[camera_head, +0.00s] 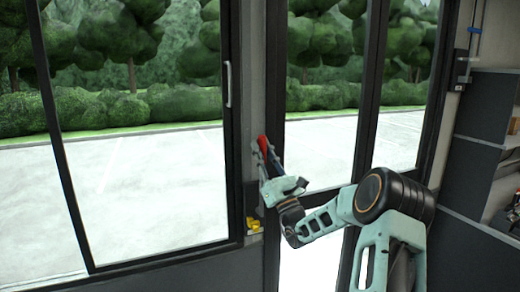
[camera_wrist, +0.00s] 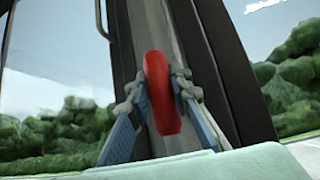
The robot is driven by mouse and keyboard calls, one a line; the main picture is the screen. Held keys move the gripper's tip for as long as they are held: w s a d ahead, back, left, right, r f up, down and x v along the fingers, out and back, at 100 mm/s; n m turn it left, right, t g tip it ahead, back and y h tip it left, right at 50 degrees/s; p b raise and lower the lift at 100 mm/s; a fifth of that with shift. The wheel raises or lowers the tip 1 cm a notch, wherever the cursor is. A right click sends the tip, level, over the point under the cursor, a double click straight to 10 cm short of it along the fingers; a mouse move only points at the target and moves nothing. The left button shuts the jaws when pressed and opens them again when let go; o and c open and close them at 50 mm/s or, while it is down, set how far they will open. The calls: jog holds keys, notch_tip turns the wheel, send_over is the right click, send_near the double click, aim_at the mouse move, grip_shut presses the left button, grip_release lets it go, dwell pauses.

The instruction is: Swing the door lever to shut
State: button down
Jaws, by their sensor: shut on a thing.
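The red door lever (camera_head: 263,145) is mounted on the grey post beside the glass door (camera_head: 320,130). In the wrist view the red lever (camera_wrist: 160,92) stands nearly upright, leaning slightly, between the two fingers. My gripper (camera_head: 265,155) is at the lever, with a finger on each side of it. In the wrist view my gripper (camera_wrist: 160,98) is shut on the lever, with its fingertips touching both sides.
A large window with a white handle (camera_head: 229,84) is left of the post. A small yellow object (camera_head: 253,223) sits low on the post below my gripper. Dark panels and shelves (camera_head: 485,110) stand at the right. Trees and pavement show outside the glass.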

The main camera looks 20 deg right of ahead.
jog(key=shift+d+r, duration=0.1)
jog(key=shift+d, duration=0.15)
jog(key=c, duration=1.7)
grip_release()
jog(key=shift+d, duration=0.15)
jog(key=shift+c, duration=0.2)
jog(key=a+v, duration=0.1)
jog(key=v, duration=1.1)
jog(key=shift+d, duration=0.25)
